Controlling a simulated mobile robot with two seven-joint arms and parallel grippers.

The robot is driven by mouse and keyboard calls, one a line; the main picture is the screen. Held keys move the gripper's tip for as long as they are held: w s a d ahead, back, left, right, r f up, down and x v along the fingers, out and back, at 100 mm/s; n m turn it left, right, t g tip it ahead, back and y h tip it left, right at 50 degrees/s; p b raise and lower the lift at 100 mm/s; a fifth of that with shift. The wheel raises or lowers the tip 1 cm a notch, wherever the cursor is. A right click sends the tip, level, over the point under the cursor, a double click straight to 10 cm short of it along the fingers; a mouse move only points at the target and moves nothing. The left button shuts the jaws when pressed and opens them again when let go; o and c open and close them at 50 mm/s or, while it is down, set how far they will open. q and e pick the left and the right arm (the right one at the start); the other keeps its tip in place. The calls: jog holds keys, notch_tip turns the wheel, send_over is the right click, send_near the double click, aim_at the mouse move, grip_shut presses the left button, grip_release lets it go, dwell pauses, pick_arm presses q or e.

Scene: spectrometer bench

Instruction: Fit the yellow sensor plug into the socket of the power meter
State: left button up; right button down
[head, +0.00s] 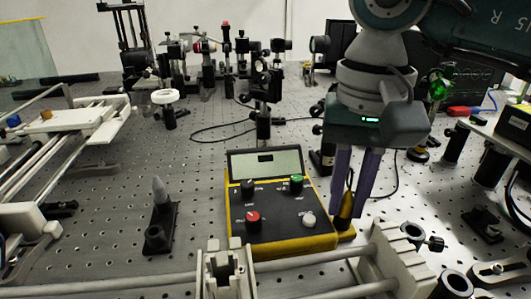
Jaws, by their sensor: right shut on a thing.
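The power meter (272,208) is a yellow box with a black face, a tilted display, and red, green, black and pale knobs. It sits on the perforated bench, centre of the head view. My right gripper (357,210) points down just right of the meter, its purple fingers shut on the yellow sensor plug (347,205). The plug is upright, low beside the meter's right edge, with a dark cable loop at its top. A small yellow piece shows below it at the meter's side. I cannot make out the socket opening or whether the plug touches it. My left gripper is not in view.
Pale rails with a clamp (228,268) cross the front, close to the meter. A grey cone on a dark mount (160,215) stands to its left. Posts with optics (262,95) stand behind. More mounts crowd the right.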

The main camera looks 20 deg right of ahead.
jog(key=shift+f, duration=0.2)
jog(key=c, duration=0.7)
grip_release()
jog(key=shift+d, duration=0.1)
jog(key=shift+c, duration=0.2)
notch_tip(320, 180, up, 10)
jog(key=shift+r, duration=0.1)
